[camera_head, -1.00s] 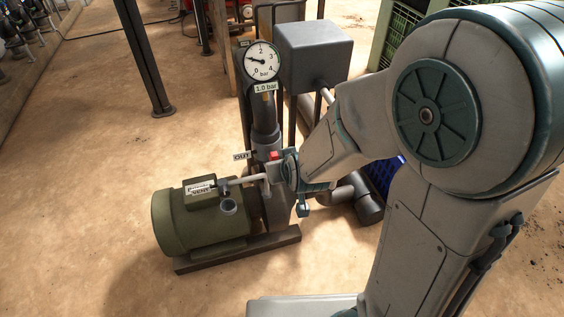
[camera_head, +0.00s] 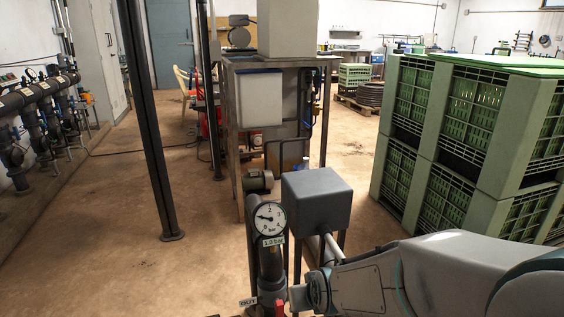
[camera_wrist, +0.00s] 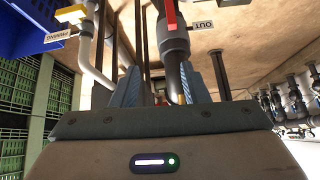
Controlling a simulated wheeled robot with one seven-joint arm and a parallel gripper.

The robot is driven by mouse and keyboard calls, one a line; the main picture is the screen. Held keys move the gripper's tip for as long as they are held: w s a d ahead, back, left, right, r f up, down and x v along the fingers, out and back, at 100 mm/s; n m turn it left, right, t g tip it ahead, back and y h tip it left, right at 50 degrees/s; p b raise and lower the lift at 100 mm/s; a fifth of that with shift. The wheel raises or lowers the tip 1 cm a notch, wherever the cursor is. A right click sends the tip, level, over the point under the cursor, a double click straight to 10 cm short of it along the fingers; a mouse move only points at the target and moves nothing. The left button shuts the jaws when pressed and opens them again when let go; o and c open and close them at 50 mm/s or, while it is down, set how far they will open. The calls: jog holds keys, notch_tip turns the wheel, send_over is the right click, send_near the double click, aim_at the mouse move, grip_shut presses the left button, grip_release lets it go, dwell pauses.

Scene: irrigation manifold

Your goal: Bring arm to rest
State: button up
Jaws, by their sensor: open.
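My arm (camera_head: 365,285) reaches in from the lower right of the head view toward the outlet pipe, and its end is partly cut off by the bottom edge. In the wrist view my gripper (camera_wrist: 166,88) is open, with its two ribbed fingers apart and nothing held between them. The dark outlet pipe (camera_wrist: 173,45) with a red handle (camera_wrist: 170,15) shows just beyond the fingers. I cannot tell whether they touch it. The red handle also shows at the bottom of the head view (camera_head: 280,307).
A pressure gauge (camera_head: 269,219) tops the pipe, beside a grey box (camera_head: 316,198). Stacked green crates (camera_head: 440,150) stand at right. A dark post (camera_head: 150,130) stands at left. Open floor (camera_head: 110,235) lies at left.

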jog(key=s+d+r+m+g+p, duration=0.1)
jog(key=s+d+r+p, duration=0.2)
jog(key=r+p, duration=0.3)
jog(key=s+d+r+g+h+p, duration=0.1)
jog(key=s+d+r+p, duration=0.2)
jog(key=r, duration=1)
jog(key=s+d+r+m+g+p, duration=0.1)
jog(key=s+d+r+g+p, duration=0.1)
jog(key=s+r+p, duration=0.5)
notch_tip(320, 180, up, 4)
jog(key=d+p, duration=0.1)
jog(key=p, duration=0.3)
jog(key=shift+d+f+m+h, duration=0.15)
jog(key=shift+f+m+h, duration=0.15)
jog(key=shift+h, duration=0.1)
jog(key=shift+w, duration=0.1)
jog(key=shift+c, duration=0.5)
